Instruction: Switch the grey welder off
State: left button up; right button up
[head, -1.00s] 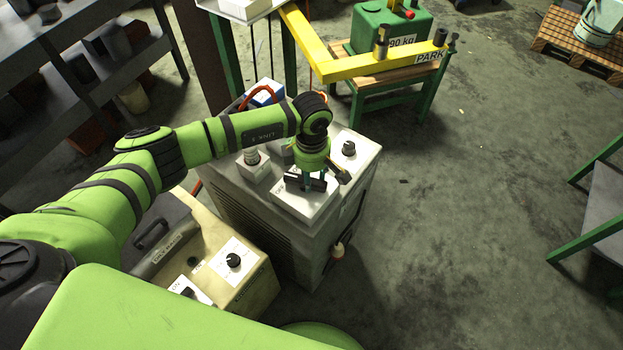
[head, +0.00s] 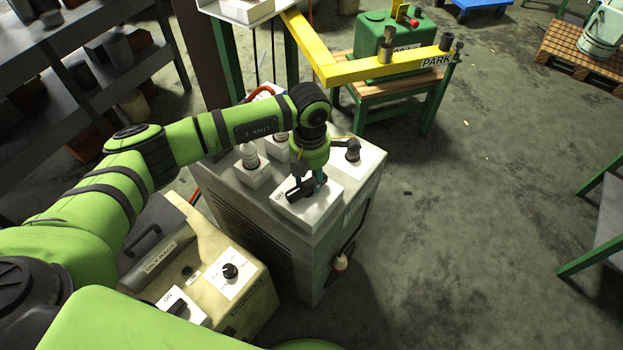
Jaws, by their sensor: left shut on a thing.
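The grey welder (head: 262,222) stands below my left arm, with its top panel in view. A white switch plate (head: 322,207) on it carries a dark rotary handle (head: 294,194), with lettering that seems to read OFF beside it. My left gripper (head: 306,185) points down from above and is shut on the handle. Its fingers hide part of the handle, so its exact angle is hard to tell. My right gripper is out of view.
A cream machine (head: 255,303) with its own knob and a switch marked ON stands at lower left, close to the grey welder. A yellow beam (head: 345,68) and green weight (head: 375,32) are behind. Open floor lies to the right.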

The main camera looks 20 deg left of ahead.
aim_at(308, 179)
pick_arm(q)
jog(key=shift+a+n+b, duration=0.2)
jog(key=shift+n+b, duration=0.2)
jog(key=shift+n, duration=1.2)
jog(key=o, duration=1.2)
jog(key=shift+c, duration=0.2)
notch_tip(308, 179, up, 12)
